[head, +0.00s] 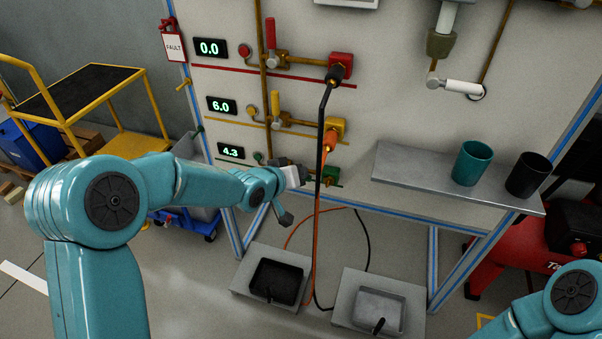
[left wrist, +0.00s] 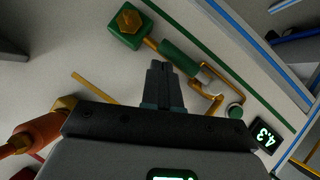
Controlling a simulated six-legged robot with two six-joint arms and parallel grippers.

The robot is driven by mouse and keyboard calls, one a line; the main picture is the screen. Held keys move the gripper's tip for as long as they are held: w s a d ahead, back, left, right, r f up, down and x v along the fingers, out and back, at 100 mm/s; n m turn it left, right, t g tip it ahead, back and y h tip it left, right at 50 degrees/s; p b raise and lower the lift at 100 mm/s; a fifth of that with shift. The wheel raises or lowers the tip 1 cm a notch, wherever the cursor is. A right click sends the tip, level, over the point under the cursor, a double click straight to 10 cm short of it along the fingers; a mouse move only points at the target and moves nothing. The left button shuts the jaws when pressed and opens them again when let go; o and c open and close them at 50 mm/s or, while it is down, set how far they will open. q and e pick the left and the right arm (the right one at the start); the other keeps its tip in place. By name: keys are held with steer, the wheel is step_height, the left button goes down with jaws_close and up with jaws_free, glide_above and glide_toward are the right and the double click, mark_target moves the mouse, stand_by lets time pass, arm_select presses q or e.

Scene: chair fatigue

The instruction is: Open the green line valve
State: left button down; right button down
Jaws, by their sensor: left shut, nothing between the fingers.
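The green line valve's handle (left wrist: 179,57) shows in the left wrist view, between a green block (left wrist: 130,22) and brass pipework (left wrist: 210,88). It lies roughly parallel to the green stripe on the panel. My left gripper (left wrist: 162,68) is shut and empty, its tips beside the handle; I cannot tell whether they touch. In the head view my left gripper (head: 300,174) is at the green row and hides the handle. The green block (head: 330,176) shows just to its right. The green row's display (head: 231,151) reads 4.3. My right gripper is out of view.
Above are a yellow handle (head: 275,105) and a red handle (head: 271,34), both upright. A black hose (head: 321,115) and an orange hose (head: 318,212) hang close to my left gripper. A shelf (head: 415,182) with two cups juts out at the right.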

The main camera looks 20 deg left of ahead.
arm_select(q)
steer(key=shift+f, duration=0.25)
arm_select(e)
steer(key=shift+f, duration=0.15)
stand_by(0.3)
